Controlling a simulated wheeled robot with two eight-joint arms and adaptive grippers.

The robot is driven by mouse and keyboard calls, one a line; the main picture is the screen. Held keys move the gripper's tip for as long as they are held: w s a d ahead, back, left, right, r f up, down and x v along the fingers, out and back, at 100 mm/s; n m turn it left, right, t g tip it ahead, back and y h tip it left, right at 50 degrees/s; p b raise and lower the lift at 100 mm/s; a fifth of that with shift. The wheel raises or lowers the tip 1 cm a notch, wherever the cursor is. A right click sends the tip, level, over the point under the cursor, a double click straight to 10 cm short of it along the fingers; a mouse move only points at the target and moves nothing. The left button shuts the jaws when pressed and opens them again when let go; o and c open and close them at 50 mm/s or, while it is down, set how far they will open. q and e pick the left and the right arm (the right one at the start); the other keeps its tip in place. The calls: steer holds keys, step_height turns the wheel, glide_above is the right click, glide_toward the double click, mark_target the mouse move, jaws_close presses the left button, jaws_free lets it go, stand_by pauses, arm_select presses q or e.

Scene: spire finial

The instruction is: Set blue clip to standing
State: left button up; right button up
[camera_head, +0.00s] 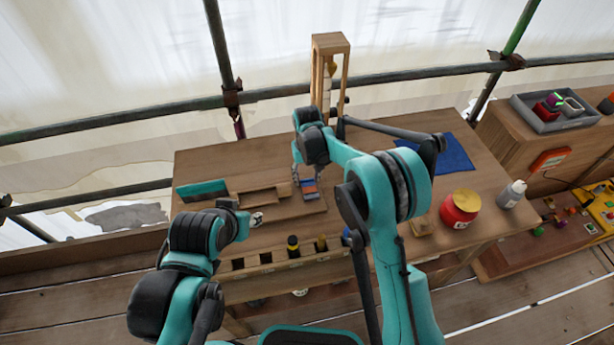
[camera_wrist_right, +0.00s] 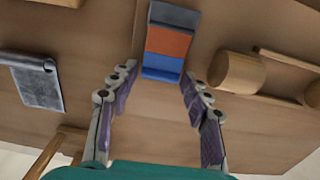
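A small block with blue, orange and grey bands (camera_head: 309,189) lies flat on the wooden bench (camera_head: 240,150). It is the likeliest blue clip, though its shape does not settle this. In the right wrist view the banded block (camera_wrist_right: 167,42) lies just beyond and between the fingertips, its blue end nearest. My right gripper (camera_head: 306,174) is open above it, with a finger to each side (camera_wrist_right: 160,76) and a visible gap. My left gripper (camera_head: 256,218) hangs over the bench's front left; its fingers are too small to read.
A wooden tower frame (camera_head: 330,43) stands at the back. Wooden pieces (camera_head: 262,194) and a teal block (camera_head: 202,190) lie left of the banded block. A slotted rack (camera_head: 267,258) is in front. A blue cloth (camera_head: 452,153), red jar (camera_head: 460,208) and bottle (camera_head: 512,193) are right.

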mark_target(309, 185)
steer(key=c, duration=0.6)
steer(key=shift+c, duration=0.2)
steer(key=t, duration=0.1)
steer(key=s+r+t+y, duration=0.1)
steer(key=t, duration=0.1)
steer(key=shift+d+r+b, duration=0.15)
steer(key=shift+b, duration=0.25)
steer(key=shift+s+d+r+t+y+b, duration=0.1)
steer(key=shift+s+r+t+y+b, duration=0.2)
steer(key=shift+t, duration=0.3)
steer(key=shift+s+d+r+t+y+b, duration=0.15)
steer(key=shift+t+b, duration=0.25)
steer(key=shift+t, duration=0.2)
steer(key=shift+s+a+r+t+y+b, duration=0.15)
steer(key=shift+r+t+b, duration=0.15)
steer(key=shift+t, duration=0.3)
steer(key=shift+d, duration=0.1)
steer(key=o, duration=1.2)
steer(key=shift+c, duration=0.2)
